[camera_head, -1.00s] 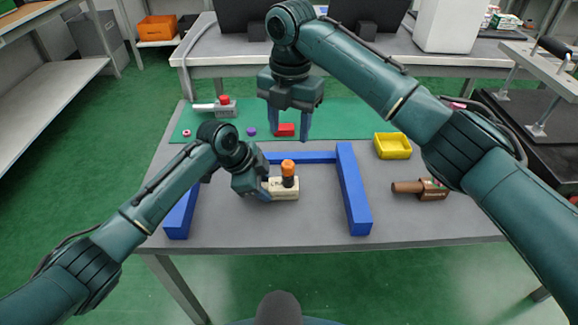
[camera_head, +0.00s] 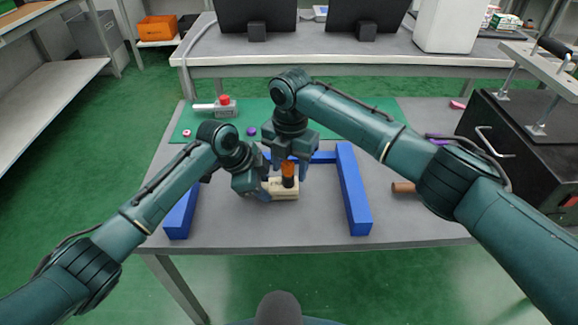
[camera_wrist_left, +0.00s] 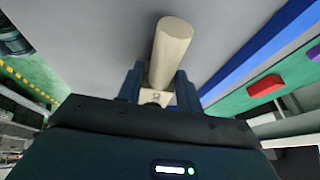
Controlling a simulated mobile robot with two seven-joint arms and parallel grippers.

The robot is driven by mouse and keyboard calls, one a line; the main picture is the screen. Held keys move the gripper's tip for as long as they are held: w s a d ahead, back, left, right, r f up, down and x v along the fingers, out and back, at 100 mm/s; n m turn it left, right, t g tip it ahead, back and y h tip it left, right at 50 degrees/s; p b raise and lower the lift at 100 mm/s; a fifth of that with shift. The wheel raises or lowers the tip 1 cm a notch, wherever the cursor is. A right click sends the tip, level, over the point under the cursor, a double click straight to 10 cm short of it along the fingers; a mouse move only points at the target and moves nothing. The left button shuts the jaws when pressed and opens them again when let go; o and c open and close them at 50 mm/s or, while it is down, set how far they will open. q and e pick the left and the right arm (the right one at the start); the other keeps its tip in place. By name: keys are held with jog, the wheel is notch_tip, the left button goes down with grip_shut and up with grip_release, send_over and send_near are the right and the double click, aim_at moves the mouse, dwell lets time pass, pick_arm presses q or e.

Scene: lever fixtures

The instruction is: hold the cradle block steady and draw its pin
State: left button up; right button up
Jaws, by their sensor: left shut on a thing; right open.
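The cradle block (camera_head: 284,194) is a pale wooden block on the grey table, inside a blue frame. Its pin (camera_head: 289,180) stands upright on it, black with an orange top. My left gripper (camera_head: 265,188) is shut on the block's left part. The left wrist view shows a pale piece with a small hole (camera_wrist_left: 156,96) between the fingers and a pale cylinder (camera_wrist_left: 171,45) beyond. My right gripper (camera_head: 289,172) is open, pointing down over the pin, with its fingers on either side of the orange top. Whether they touch it I cannot tell.
Blue bars (camera_head: 354,190) bound the work area at left, right and back. A grey fixture with a red knob (camera_head: 225,106) and a purple piece (camera_head: 252,131) are on the green mat. A brown handle (camera_head: 403,187) shows under my right arm. The front table area is clear.

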jog(key=shift+f, duration=0.7)
jog(key=c, duration=1)
jog(key=o, duration=1)
jog(key=shift+r, duration=0.15)
notch_tip(320, 180, up, 12)
jog(key=shift+f, duration=0.1)
